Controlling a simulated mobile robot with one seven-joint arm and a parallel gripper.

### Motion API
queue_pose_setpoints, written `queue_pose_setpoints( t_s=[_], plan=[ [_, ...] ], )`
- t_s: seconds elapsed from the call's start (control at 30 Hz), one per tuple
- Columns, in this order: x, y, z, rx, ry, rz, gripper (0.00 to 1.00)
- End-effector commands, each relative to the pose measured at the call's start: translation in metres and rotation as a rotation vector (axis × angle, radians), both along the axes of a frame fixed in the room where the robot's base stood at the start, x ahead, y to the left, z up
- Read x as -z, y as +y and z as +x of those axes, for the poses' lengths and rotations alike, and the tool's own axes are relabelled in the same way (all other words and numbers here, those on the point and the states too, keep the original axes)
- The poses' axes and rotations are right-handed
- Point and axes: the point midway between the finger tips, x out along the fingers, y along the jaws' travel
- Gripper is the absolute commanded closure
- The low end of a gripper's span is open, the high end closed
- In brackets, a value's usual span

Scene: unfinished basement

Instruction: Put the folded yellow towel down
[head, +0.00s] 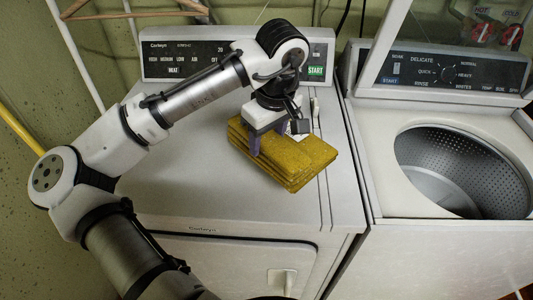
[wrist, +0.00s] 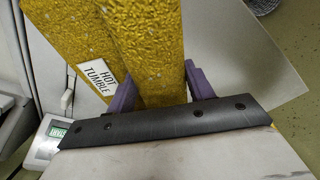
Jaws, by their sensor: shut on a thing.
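The folded yellow towel (head: 305,160) is a thick layered stack over the right part of the dryer's white top (head: 190,160). My gripper (head: 270,142) points down at its back left part, with purple fingers. In the wrist view the fingers of my gripper (wrist: 160,88) are shut on the folded yellow towel (wrist: 150,35), one on each side of a fold. A white label reading "HOT TUMBLE" (wrist: 98,76) shows against the towel. I cannot tell whether the towel's underside touches the dryer top or hangs just above it.
The dryer's control panel (head: 185,62) stands behind the towel. To the right is a washer with its lid up and its drum (head: 455,170) open, past a narrow gap. The dryer top is clear to the left and front of the towel. A green wall (head: 25,75) is at left.

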Motion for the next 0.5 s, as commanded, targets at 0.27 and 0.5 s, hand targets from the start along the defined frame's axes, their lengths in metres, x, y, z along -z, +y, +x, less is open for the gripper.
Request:
queue_pose_setpoints(
  t_s=[0.27, 0.5],
  plan=[
    [0.03, 0.0, 0.0, -0.001, 0.0, 0.0, 0.76],
    [0.06, 0.0, 0.0, -0.001, 0.0, 0.0, 0.76]
  ],
)
